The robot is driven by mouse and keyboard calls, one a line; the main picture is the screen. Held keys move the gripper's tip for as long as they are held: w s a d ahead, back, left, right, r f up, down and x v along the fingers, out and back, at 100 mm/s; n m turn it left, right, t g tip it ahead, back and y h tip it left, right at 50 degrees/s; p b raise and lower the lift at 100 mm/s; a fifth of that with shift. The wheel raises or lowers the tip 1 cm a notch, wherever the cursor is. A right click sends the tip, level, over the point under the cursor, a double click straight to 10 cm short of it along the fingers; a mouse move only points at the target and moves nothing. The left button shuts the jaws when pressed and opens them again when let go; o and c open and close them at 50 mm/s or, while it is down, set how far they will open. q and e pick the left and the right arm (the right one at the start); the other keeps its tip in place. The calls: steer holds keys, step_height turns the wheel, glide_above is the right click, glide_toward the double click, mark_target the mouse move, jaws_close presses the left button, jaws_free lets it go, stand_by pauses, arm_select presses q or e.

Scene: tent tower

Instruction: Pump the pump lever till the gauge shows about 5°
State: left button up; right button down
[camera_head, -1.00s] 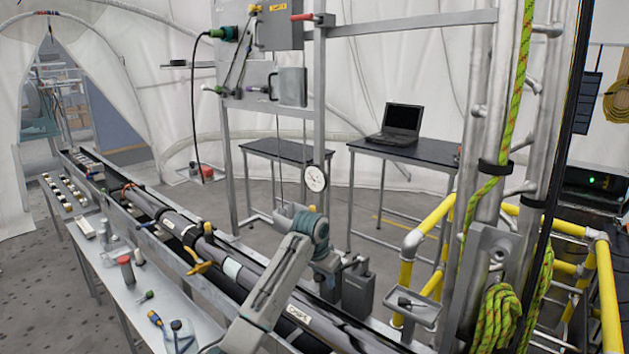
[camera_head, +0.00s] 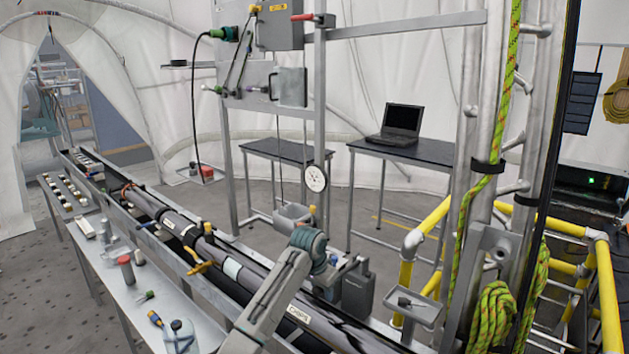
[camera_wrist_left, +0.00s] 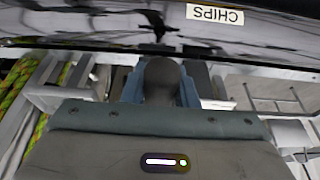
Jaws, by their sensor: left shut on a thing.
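The pump lever's dark rounded grip (camera_wrist_left: 162,78) shows in the left wrist view, between the two bluish fingers of my left gripper (camera_wrist_left: 162,92). The gripper is shut on it. In the head view my left arm comes in from below and its wrist hides most of the lever, beside a dark grey pump body (camera_head: 357,292). A round white gauge (camera_head: 315,178) hangs on the metal frame post above and behind. Its needle is too small to read. My right gripper is not in view.
A long trough with a dark pipe (camera_head: 232,268) runs under my left arm, with a "CHIPS" label (camera_head: 299,314). A side bench (camera_head: 165,290) holds bottles and small tools. Yellow rails (camera_head: 408,268) and a rope-hung mast (camera_head: 480,160) stand right. A laptop (camera_head: 401,119) sits behind.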

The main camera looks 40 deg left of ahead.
arm_select(q)
steer(key=shift+s+f, duration=0.1)
steer(key=shift+f, duration=0.35)
steer(key=shift+f+b, duration=0.3)
steer(key=shift+f, duration=1.6)
steer(key=shift+w+r+p, duration=0.2)
steer(key=shift+r, duration=1.35)
steer(key=shift+w+r+p, duration=0.15)
steer(key=shift+r, duration=1.4)
steer(key=shift+w+r, duration=0.25)
steer(key=shift+r, duration=0.55)
steer(key=shift+w+r, duration=0.25)
steer(key=shift+r, duration=0.5)
steer(key=shift+w+d+r, duration=0.1)
steer(key=shift+w+r, duration=0.15)
steer(key=shift+r, duration=0.25)
steer(key=shift+w+r, duration=0.2)
steer(key=shift+r, duration=0.3)
